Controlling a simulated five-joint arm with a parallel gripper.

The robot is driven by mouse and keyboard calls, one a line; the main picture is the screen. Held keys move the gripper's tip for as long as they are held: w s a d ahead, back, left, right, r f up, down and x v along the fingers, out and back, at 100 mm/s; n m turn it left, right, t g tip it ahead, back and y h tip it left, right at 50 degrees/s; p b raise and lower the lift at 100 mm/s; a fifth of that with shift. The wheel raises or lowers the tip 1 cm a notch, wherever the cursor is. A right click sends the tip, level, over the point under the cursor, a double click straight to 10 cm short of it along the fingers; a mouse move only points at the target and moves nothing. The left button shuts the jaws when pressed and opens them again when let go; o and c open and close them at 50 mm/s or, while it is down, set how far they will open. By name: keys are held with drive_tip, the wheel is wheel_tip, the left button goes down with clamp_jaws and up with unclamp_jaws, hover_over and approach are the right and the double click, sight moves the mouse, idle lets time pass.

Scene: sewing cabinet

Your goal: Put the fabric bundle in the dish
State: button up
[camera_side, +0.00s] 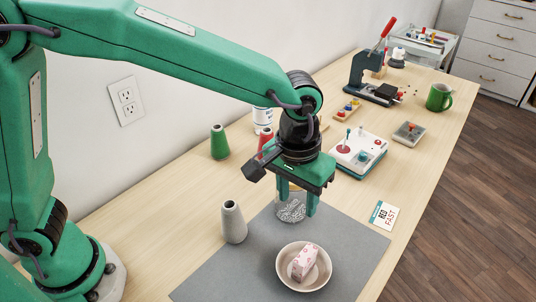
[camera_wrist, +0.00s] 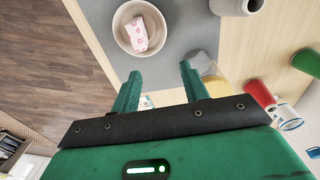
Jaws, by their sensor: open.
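The fabric bundle (camera_side: 303,262), a pale block with pink marks, lies inside the shallow cream dish (camera_side: 284,271) on the grey mat. In the wrist view the bundle (camera_wrist: 137,34) also sits within the rim of the dish (camera_wrist: 118,36). My gripper (camera_side: 297,206) hangs above the mat, behind the dish in the side view and apart from it. In the wrist view its two green fingers (camera_wrist: 160,80) are spread with nothing between them. The underside of the bundle is hidden.
A grey cone spool (camera_side: 233,222) stands left of my gripper; green (camera_side: 219,142) and red (camera_side: 265,140) cones stand behind. A patterned grey item (camera_side: 291,211) sits beneath my gripper. A card (camera_side: 384,215) lies right of the mat. The mat (camera_side: 220,278) is clear left of the dish.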

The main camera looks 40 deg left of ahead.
drive_tip(key=s+a+r+t, duration=0.15)
drive_tip(key=a+r, duration=0.25)
drive_tip(key=a, duration=0.4)
drive_tip(key=s+a+r+t, duration=0.15)
drive_tip(key=a+r, duration=0.25)
drive_tip(key=a, duration=0.5)
drive_tip(key=s+a+t, duration=0.2)
drive_tip(key=s+a, duration=0.7)
drive_tip(key=a, duration=0.2)
drive_tip(key=shift+s+f, duration=0.2)
drive_tip(key=shift+s, duration=0.05)
